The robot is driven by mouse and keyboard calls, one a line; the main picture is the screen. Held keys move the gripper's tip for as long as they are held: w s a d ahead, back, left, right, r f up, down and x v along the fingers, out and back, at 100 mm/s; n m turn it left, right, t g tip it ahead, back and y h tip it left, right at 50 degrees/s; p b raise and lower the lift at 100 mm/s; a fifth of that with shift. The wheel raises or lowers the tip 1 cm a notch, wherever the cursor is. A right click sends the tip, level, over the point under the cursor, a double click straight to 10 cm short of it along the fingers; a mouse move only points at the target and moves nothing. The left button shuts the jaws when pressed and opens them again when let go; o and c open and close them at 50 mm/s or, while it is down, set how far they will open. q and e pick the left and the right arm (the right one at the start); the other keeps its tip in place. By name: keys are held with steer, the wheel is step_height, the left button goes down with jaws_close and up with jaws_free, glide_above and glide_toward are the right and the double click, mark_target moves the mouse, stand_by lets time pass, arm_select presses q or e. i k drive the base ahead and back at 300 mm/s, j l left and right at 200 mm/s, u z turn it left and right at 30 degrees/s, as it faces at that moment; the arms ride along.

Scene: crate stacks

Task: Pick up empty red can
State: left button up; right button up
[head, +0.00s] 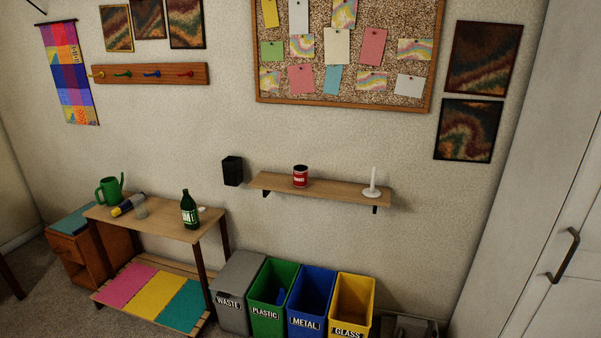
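A red can (300,176) with a pale label and a dark top stands upright on a wooden wall shelf (340,190), left of the middle of the shelf. I cannot see inside the can from here. Neither of my grippers shows in the head view.
A white candle in a holder (373,184) stands on the shelf's right end. Below are bins: waste (231,304), plastic (267,313), metal (306,322), glass (348,333). A wooden table (150,222) at left holds a green bottle (189,210) and watering can (110,190).

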mark_target(299, 172)
steer(key=i+z, duration=0.15)
steer(key=i, duration=1.65)
